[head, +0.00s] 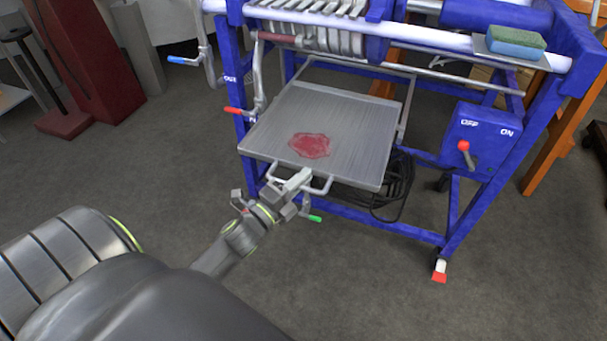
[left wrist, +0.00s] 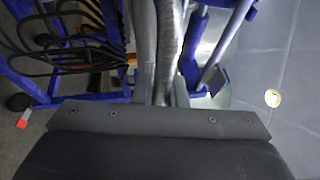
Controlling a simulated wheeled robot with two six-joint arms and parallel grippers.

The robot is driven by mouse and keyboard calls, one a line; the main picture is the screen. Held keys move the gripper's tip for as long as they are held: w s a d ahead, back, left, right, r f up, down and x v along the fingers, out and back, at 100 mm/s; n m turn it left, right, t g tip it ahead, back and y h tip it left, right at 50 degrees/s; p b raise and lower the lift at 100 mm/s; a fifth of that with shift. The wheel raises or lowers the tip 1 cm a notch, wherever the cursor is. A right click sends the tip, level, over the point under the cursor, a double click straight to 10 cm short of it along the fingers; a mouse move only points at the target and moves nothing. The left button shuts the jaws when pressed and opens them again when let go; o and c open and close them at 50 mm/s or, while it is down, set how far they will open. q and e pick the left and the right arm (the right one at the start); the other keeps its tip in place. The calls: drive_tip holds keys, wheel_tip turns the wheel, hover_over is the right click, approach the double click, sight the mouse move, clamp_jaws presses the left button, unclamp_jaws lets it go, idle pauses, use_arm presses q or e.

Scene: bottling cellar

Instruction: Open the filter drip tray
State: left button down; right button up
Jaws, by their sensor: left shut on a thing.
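The filter drip tray (head: 350,125) is a flat grey metal tray with a dark red stain on it. It sticks out of the blue filter frame at the front, below the filter plates. A bar handle (head: 326,187) is on its near edge. My left gripper (head: 297,183) is at the middle of this handle and shut on it. The jaws hide part of the bar. In the left wrist view the grip itself is hard to make out. My right gripper is in neither view.
The blue filter frame (head: 451,215) stands on casters, with a red-knobbed OFF/ON switch box (head: 483,140) at right. Red (head: 234,111) and blue (head: 178,60) valve levers stick out at left. A sponge (head: 515,42) lies on top. The floor in front is clear.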

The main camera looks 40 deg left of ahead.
use_arm(q)
drive_tip(key=shift+s, duration=0.1)
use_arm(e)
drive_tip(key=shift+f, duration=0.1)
use_arm(q)
drive_tip(key=c, duration=1.5)
unclamp_jaws()
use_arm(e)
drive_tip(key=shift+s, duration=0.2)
